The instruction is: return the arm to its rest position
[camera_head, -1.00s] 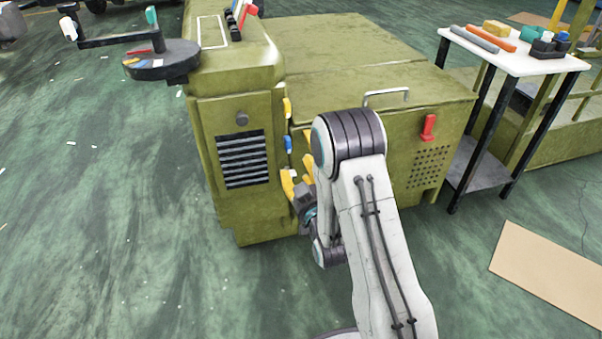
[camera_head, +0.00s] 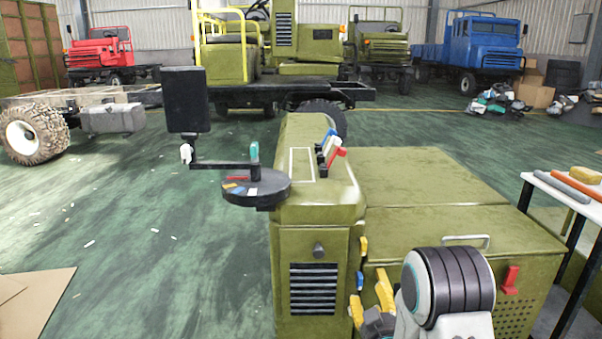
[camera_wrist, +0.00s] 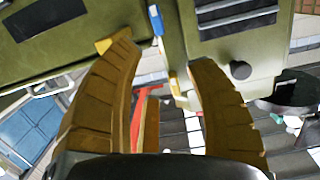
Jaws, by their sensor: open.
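My arm (camera_head: 448,285) rises at the lower right of the head view, in front of the olive-green machine's box. My gripper (camera_head: 370,300) is just below the small yellow and blue switches on the machine's edge. In the wrist view my gripper (camera_wrist: 162,52) shows two yellow-brown fingers spread well apart. It is open, and nothing is held between them. The lower part of my arm is cut off by the head view's bottom edge.
The olive machine (camera_head: 318,230) stands close, with a vented panel (camera_head: 313,288), a knob and a round tray (camera_head: 257,192) on a side arm. A white-topped table (camera_head: 560,195) with tools stands at right. Trucks stand behind. Green floor (camera_head: 150,215) at left is mostly clear.

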